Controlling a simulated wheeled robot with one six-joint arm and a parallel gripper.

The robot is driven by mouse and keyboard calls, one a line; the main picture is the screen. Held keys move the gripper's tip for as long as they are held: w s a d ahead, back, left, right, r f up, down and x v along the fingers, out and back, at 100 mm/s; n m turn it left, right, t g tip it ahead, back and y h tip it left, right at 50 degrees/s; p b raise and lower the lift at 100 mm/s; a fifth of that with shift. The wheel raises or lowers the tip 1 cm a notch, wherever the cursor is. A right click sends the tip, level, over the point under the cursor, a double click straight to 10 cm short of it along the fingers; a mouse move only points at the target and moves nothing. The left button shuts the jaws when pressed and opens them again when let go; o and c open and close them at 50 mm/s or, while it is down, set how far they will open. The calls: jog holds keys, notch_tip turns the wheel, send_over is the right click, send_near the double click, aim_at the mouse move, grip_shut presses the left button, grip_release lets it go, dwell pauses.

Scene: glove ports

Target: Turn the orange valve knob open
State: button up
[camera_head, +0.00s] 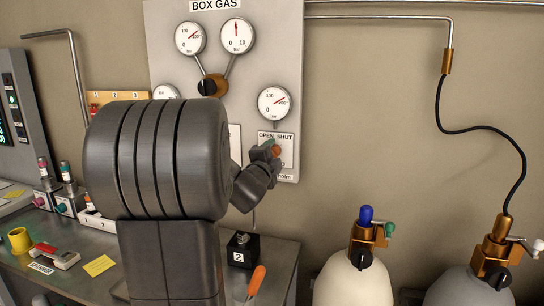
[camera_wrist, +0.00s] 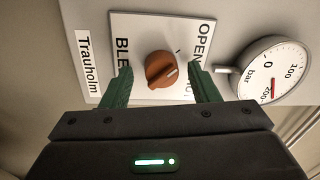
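The orange valve knob (camera_wrist: 161,70) sits on a white plate (camera_wrist: 142,28) lettered OPEN, with other words partly hidden. My gripper (camera_wrist: 160,82) is open, with one green finger on each side of the knob and a visible gap to both. In the head view the knob (camera_head: 276,150) shows just past my gripper (camera_head: 265,153), under the words OPEN SHUT. My arm hides part of the plate there. I cannot tell how deep the fingertips reach around the knob.
A round bar gauge (camera_wrist: 270,68) stands close beside the plate, near one finger. The BOX GAS panel (camera_head: 270,30) carries several gauges and a brass regulator with a black knob (camera_head: 211,86). Gas cylinders (camera_head: 353,280) stand at lower right. A bench (camera_head: 190,250) with small items lies below.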

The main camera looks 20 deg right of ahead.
jog(key=shift+s, duration=0.1)
jog(key=b+v, duration=0.1)
jog(key=v, duration=1.2)
jog(key=shift+s+a, duration=0.25)
jog(key=shift+s, duration=0.05)
jog(key=shift+w+d, duration=0.1)
jog(key=shift+w, duration=0.05)
jog(key=f+p+x, duration=0.1)
jog(key=x, duration=1.2)
jog(key=shift+w+d+r, duration=0.15)
jog(key=shift+w+r, duration=0.1)
jog(key=shift+r, duration=0.25)
